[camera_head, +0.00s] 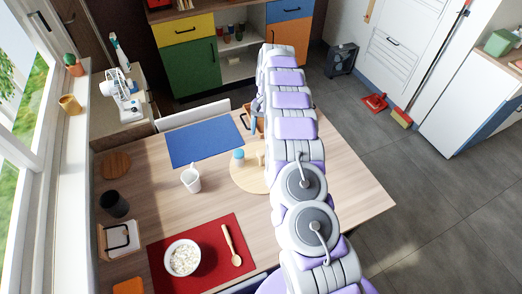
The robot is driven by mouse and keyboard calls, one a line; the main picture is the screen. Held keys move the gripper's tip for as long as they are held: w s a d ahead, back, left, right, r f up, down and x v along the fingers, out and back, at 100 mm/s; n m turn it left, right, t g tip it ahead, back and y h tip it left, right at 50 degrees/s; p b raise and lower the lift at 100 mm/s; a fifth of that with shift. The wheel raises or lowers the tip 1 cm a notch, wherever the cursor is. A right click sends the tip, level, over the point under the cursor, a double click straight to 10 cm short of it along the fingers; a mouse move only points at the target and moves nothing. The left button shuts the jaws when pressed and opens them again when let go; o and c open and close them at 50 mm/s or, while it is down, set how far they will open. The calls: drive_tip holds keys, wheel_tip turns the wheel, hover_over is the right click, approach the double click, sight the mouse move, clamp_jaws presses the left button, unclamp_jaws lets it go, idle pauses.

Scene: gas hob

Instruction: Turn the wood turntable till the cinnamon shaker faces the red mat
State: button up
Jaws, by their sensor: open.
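The round wood turntable (243,180) lies on the table, its right side hidden behind my arm. A small shaker with a blue top (238,158) stands on its far side, toward the blue mat. A pale tan shaker-like piece (261,158) stands to its right, close to my arm. No label is readable, so I cannot tell which one is cinnamon. The red mat (215,235) lies at the near left of the table. My gripper (254,130) shows only partly beside my arm, beyond the turntable; it is open and holds nothing that I can see.
A blue mat (205,142) lies at the far side. A white mug (191,179) stands left of the turntable. A white bowl (183,257) and a wooden spoon (231,245) rest on the red mat. A dark cup (114,204) stands at the left edge. Bare tabletop lies right of my arm.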

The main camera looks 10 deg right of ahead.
sight(261, 151)
drive_tip(key=b+x, duration=0.1)
drive_tip(key=x, duration=0.7)
drive_tip(key=shift+s+f, duration=0.1)
drive_tip(key=shift+f, duration=0.05)
drive_tip(key=shift+c, duration=0.5)
clamp_jaws()
